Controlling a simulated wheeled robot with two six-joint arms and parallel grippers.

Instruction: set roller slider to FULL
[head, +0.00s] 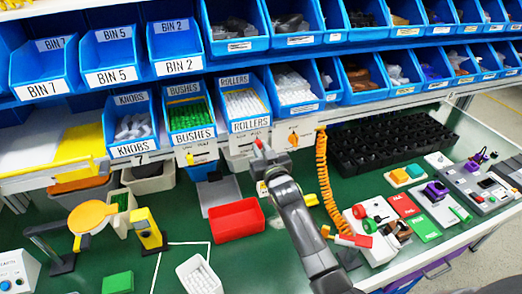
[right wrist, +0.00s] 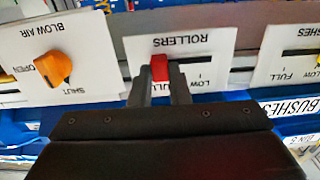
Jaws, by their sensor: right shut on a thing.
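The rollers slider is a red knob (right wrist: 160,68) on a white plate marked ROLLERS (right wrist: 220,45), which appears upside down in the right wrist view. A dark slot runs to the right of the knob, and LOW is marked near that side. The knob sits toward the left part of the plate in this view. My right gripper (right wrist: 160,92) is shut on the red knob, with one finger on each side. In the head view, my right gripper (head: 264,165) reaches up to the rail below the ROLLERS bin (head: 249,126). My left gripper is not in view.
An orange BLOW AIR knob (right wrist: 54,69) is beside the plate, and a BUSHES plate (right wrist: 292,50) is on the other side. A red tray (head: 237,219) and an orange coiled hose (head: 325,185) lie near my right arm. Blue bins line the shelf above.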

